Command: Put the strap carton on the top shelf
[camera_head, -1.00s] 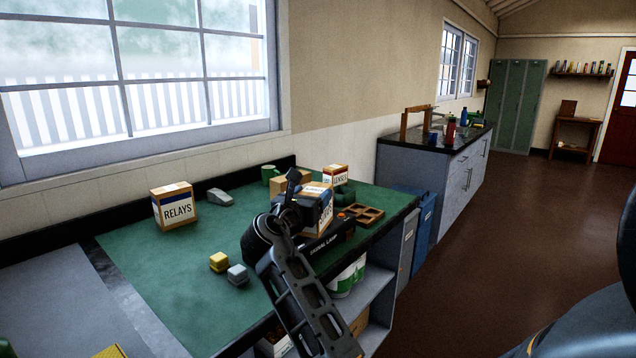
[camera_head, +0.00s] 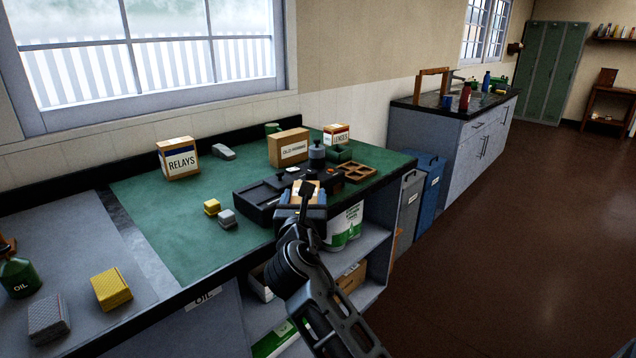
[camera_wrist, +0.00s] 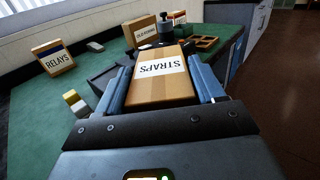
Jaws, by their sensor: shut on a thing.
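The strap carton (camera_wrist: 160,82) is brown with a white STRAPS label and lies between the blue fingers of my gripper (camera_wrist: 162,92). My gripper (camera_head: 306,196) is shut on it. In the head view the carton (camera_head: 312,187) is mostly hidden behind my wrist, near the front edge of the green bench. Below are a brown box (camera_head: 351,277) and a green-and-white pack (camera_head: 283,340). My arm hides part of these shelves.
A dark case (camera_head: 256,204) with a grey-topped knob sits just behind the carton. The RELAYS box (camera_head: 179,160), a long brown box (camera_head: 289,148), the LENSES box (camera_head: 337,134) and two small blocks stand on the bench (camera_head: 165,225). Blue bin (camera_head: 429,185) stands right of the shelves. Floor at right is clear.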

